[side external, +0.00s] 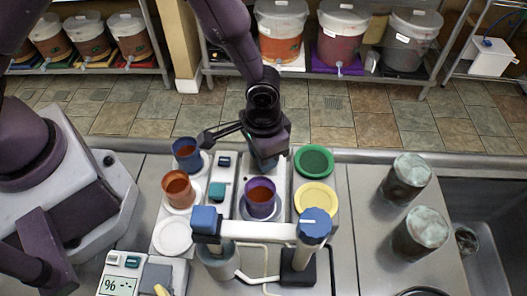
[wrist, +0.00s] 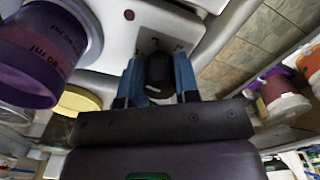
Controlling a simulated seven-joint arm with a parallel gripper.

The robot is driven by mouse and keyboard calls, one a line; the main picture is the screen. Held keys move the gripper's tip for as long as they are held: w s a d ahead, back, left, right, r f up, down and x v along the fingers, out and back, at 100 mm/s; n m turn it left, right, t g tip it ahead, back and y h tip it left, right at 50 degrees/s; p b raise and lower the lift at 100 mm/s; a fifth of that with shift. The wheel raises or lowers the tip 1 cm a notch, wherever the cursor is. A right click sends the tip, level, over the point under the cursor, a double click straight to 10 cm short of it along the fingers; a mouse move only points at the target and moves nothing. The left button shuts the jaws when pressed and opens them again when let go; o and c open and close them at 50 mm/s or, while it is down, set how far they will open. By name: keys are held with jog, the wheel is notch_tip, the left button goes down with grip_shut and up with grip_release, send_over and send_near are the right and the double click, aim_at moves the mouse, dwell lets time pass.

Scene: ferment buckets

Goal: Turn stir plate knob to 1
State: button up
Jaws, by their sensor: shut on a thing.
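The stir plate knob (wrist: 160,70) is black and sits between my gripper's two blue fingers in the wrist view. My gripper (wrist: 158,80) is shut on it, one finger on each side. The white stir plate (wrist: 108,25) lies behind the knob, with small dark marks printed near it; I cannot read the setting. In the side view my gripper (side external: 265,160) reaches down at the plate's far end and hides the knob. A purple beaker (side external: 260,199) of reddish-brown liquid stands on this plate; it also shows in the wrist view (wrist: 35,55).
A blue beaker (side external: 187,154) and an orange beaker (side external: 178,190) stand left. A green lid (side external: 314,161) and a yellow lid (side external: 315,197) lie right. A blue-and-white fixture (side external: 265,231) crosses in front. Two mottled cylinders (side external: 421,232) stand near the sink.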

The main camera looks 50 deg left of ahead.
jog(key=m, duration=0.4)
jog(key=shift+s+m, duration=0.1)
jog(key=shift+m, duration=0.2)
jog(key=m, duration=0.4)
jog(key=shift+a+m, duration=0.1)
jog(key=shift+m, duration=0.2)
jog(key=o, duration=0.9)
notch_tip(320, 180, up, 13)
dwell(0.4)
